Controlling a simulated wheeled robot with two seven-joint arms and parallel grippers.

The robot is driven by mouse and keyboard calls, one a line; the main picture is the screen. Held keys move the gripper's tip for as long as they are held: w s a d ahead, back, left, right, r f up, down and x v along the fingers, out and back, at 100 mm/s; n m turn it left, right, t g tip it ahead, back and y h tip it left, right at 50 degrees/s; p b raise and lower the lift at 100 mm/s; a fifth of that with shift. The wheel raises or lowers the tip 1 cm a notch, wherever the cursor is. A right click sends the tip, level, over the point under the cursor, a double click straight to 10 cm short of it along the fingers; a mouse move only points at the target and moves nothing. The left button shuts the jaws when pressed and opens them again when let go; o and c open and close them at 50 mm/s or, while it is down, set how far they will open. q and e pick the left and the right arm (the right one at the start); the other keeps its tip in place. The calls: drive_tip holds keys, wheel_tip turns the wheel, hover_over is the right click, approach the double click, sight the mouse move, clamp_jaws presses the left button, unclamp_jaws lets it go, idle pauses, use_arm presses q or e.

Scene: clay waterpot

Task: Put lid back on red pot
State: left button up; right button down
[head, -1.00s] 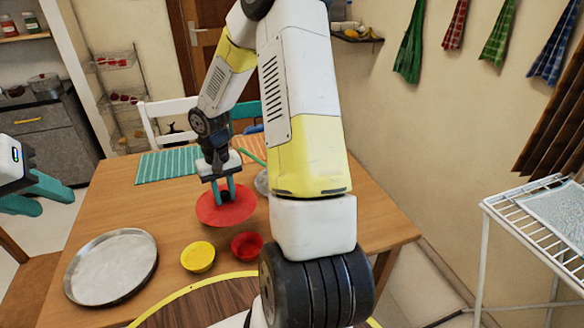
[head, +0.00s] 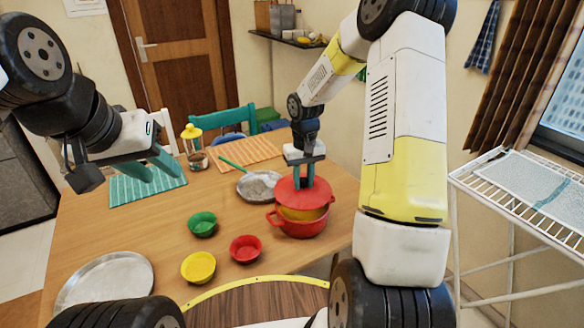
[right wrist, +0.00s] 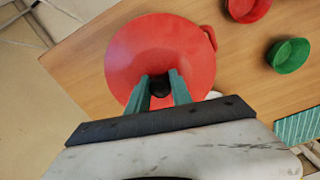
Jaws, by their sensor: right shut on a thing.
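The red lid (head: 302,193) is in my right gripper (head: 305,185), whose teal fingers are shut on its dark knob (right wrist: 159,86). The red pot (head: 300,227) stands upright on the table, with side handles and a yellow inside. The lid is over the pot, and a strip of the yellow inside shows below it in the head view, so it does not look seated. In the right wrist view the lid (right wrist: 160,50) hides most of the pot, except one handle (right wrist: 210,38). My left gripper (head: 164,172) is open and empty, at the left above the table.
Green (head: 202,223), red (head: 245,249) and yellow (head: 198,268) bowls stand left of the pot. A grey plate (head: 260,187) is behind it.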

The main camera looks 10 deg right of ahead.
sight(303, 190)
drive_tip(key=shift+f, duration=2.45)
drive_tip(key=shift+f, duration=0.1)
idle(0.4)
drive_tip(key=c, duration=0.6)
unclamp_jaws()
drive_tip(key=shift+r, duration=3.5)
clamp_jaws()
